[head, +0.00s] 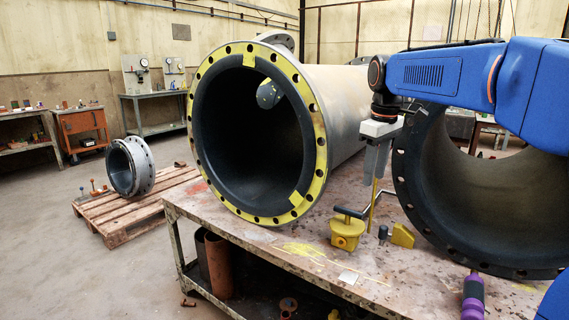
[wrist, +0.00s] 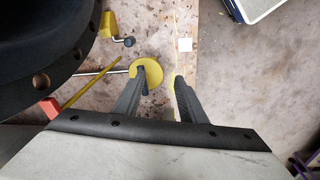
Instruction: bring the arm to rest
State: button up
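My gripper (head: 377,175) hangs from the blue arm, pointing down above the table (head: 290,262), between the two large pipes. A yellow valve-like piece (head: 346,232) with a dark T-handle stands on the table below and in front of the gripper.
A large yellow-flanged pipe (head: 318,135) lies left of the gripper. A dark-lined pipe (head: 415,205) stands close on the right, partly behind my arm. A yellow wedge (head: 402,236), a thin yellow rod (head: 373,208) and a purple-handled tool (head: 473,295) are nearby. The table's front left is mostly clear.

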jog(key=s+d+f+m+t, duration=0.1)
jog(key=s+f+m, duration=0.1)
jog(key=s+f, duration=0.4)
jog(key=s+d+f+m+t, duration=0.1)
jog(key=s+f+m, duration=0.2)
jog(key=s+f, duration=0.4)
jog(key=s+d+f+m+t, duration=0.1)
jog(key=s+f, duration=0.6)
jog(key=s, duration=1.1)
jog(key=shift+s+d+m+t, duration=0.35)
jog(key=shift+d+m, duration=0.15)
jog(key=shift+m, duration=0.5)
